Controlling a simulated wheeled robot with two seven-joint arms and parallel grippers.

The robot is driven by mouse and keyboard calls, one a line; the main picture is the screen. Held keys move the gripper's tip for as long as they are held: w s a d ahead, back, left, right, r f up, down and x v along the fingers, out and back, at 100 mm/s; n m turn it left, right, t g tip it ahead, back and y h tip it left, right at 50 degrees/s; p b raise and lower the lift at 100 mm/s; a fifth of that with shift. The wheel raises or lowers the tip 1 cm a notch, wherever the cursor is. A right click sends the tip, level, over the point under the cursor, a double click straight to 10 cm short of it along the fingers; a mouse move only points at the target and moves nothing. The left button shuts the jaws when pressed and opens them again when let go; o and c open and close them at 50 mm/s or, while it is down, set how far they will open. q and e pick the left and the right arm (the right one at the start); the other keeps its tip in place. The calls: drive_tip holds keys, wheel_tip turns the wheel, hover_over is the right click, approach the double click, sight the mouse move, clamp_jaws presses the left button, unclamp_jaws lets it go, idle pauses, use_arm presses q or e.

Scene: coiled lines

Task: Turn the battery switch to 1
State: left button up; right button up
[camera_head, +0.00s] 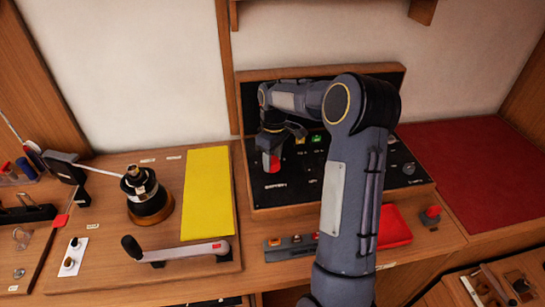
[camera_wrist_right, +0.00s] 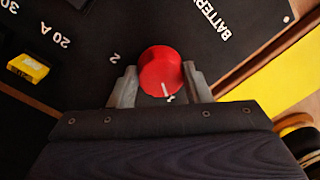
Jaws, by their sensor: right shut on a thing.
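The battery switch is a round red knob (camera_wrist_right: 160,70) on the black panel (camera_wrist_right: 110,30); it also shows in the head view (camera_head: 270,163). My right gripper (camera_wrist_right: 160,85) is shut on the knob, one finger on each side of it. The knob's white pointer line points down in the wrist view, toward a small white mark at its edge that looks like a 1. A white 2 is printed left of the knob, and BATTERY is printed above right. In the head view the right gripper (camera_head: 272,150) reaches the panel's left part. My left gripper is out of view.
A yellow sheet (camera_head: 207,190) lies left of the panel. A lever handle (camera_head: 180,250) and a black and copper winch (camera_head: 147,195) stand on the board at left. A yellow switch (camera_wrist_right: 28,68) sits on the panel. A red mat (camera_head: 470,170) lies at right.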

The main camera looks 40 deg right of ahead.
sight(273, 158)
idle(0.4)
drive_tip(key=o, duration=1)
drive_tip(key=shift+w+d+r, duration=0.1)
drive_tip(key=shift+r, duration=1.9)
drive_tip(key=shift+d+r, duration=0.1)
drive_tip(key=shift+r, duration=1.85)
